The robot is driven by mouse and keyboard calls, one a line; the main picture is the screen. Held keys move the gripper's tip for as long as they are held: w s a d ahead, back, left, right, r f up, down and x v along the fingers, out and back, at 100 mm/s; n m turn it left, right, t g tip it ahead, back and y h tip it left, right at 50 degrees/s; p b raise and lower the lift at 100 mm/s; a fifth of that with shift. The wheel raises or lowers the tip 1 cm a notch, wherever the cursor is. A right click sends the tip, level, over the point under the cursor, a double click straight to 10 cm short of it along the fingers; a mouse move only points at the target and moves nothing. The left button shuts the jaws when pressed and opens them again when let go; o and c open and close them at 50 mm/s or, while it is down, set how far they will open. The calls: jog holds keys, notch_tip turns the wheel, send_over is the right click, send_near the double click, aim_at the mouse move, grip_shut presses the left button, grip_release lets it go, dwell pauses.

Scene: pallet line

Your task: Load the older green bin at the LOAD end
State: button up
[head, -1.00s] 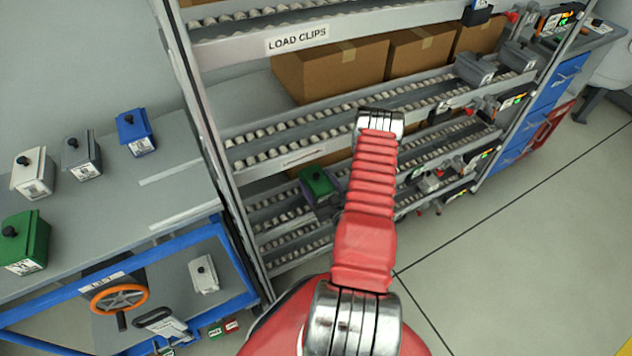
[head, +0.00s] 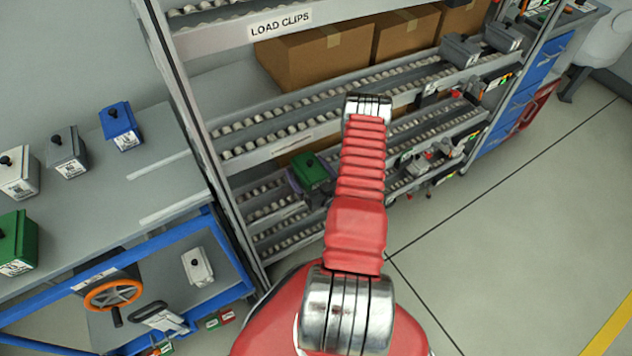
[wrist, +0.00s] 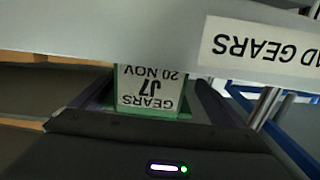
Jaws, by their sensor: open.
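A green bin (head: 310,172) with a dark knob sits at the near end of a lower roller lane of the rack, left of my red arm. In the wrist view the green bin (wrist: 186,108) shows a white label, upside down, reading GEARS, J7, 20 NOV. My gripper (wrist: 153,92) is open, with one dark finger on each side of this bin; I cannot tell whether they touch it. In the head view my arm hides most of the gripper. Another green bin (head: 14,245) stands on the table at the far left; its label is unreadable there.
The rack edge (wrist: 150,60) with a sign ending in "AD GEARS" (wrist: 262,50) crosses just above the bin in the wrist view. White (head: 18,172), grey (head: 67,152) and blue (head: 119,126) bins stand on the grey table. Cardboard boxes (head: 315,55) fill an upper shelf. Floor at right is clear.

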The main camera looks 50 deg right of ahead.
jog(key=v, duration=1.3)
jog(key=shift+s+a, duration=0.1)
jog(key=shift+s, duration=0.05)
dwell(4.0)
